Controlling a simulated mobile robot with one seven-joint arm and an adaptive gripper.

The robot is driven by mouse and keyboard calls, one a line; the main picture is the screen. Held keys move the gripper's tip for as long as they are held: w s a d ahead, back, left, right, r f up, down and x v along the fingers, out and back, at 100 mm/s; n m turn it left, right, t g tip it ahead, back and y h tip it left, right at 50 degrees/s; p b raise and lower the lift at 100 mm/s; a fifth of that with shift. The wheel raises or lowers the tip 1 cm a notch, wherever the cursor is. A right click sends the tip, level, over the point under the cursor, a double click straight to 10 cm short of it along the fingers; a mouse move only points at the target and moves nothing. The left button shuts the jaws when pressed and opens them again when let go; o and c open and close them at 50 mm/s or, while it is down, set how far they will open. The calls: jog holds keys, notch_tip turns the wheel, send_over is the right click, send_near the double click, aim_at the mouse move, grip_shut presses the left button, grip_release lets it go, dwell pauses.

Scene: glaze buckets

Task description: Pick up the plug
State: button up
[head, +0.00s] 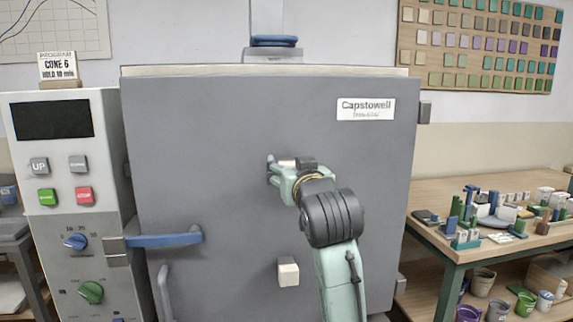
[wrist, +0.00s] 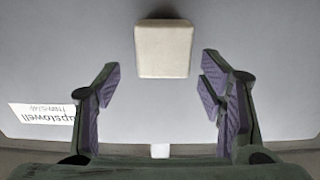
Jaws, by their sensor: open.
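A cream block-shaped plug (head: 287,162) shows at the middle of the grey kiln door (head: 210,130), partly hidden by my gripper (head: 286,169). A second cream plug (head: 288,272) sits lower on the door, clear of the gripper. In the wrist view one cream plug (wrist: 163,48) stands out from the door, ahead of my gripper (wrist: 160,80) and roughly centred between the spread fingers. It appears to be the upper plug. The fingers are open, with a gap on each side of it, and do not touch it.
A control panel (head: 70,190) stands left of the door, with a blue door handle (head: 165,239) beside it. A green-framed table (head: 430,205) at right holds many small items, with buckets (head: 482,281) below. A label (head: 364,108) is on the door's upper right.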

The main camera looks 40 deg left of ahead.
jog(key=x, duration=0.3)
jog(key=shift+a+p, duration=0.2)
jog(key=shift+p, duration=0.2)
jog(key=shift+s, duration=0.1)
jog(key=shift+c, duration=0.2)
jog(key=c, duration=1.3)
jog(key=shift+b, duration=0.6)
jog(key=b+v, duration=0.4)
jog(key=v, duration=1.4)
jog(key=shift+d+r, duration=0.1)
